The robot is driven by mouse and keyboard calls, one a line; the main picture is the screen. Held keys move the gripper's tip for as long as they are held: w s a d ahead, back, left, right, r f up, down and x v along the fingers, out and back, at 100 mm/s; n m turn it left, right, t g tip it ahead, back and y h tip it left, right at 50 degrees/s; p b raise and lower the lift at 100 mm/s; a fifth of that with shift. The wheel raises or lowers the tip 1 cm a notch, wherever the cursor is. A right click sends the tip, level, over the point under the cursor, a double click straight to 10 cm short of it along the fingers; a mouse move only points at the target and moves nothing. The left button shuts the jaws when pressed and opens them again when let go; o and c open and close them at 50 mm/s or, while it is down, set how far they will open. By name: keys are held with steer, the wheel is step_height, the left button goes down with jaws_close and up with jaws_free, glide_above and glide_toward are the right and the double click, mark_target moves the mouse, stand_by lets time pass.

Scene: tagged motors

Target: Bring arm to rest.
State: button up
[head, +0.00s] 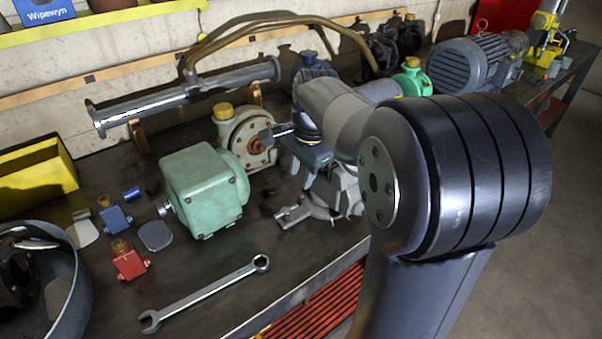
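My arm comes in large from the lower right, with a dark ringed joint at the front, and reaches over the workbench (210,306). My gripper (290,208) is at the arm's far end, low over the bench near its front edge, just right of a green motor housing (205,190). Part of it is hidden by my own wrist and forearm, so its opening and anything between the fingers cannot be made out. A round pale pump (244,132) with a rusty hub stands close behind and left of my wrist. No tag is readable on the motors.
A wrench (205,293) lies near the front edge. Small blue (115,217) and red (129,262) motors stand left. A flanged pipe (185,95) lies behind. A large grey motor (468,65) stands far right. A yellow bin (35,180) and a metal drum (65,290) are left. The floor (550,230) is clear.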

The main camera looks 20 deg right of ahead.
mark_target(296, 205)
steer(key=f, duration=0.3)
steer(key=w+f, duration=0.1)
steer(key=f, duration=0.3)
steer(key=w+f, duration=0.1)
steer(key=f, duration=0.2)
steer(key=shift+a+f, duration=0.25)
steer(key=shift+a, duration=0.1)
steer(key=shift+f, duration=0.15)
steer(key=shift+s+m, duration=0.15)
steer(key=shift+m, duration=0.55)
steer(key=shift+n, duration=0.3)
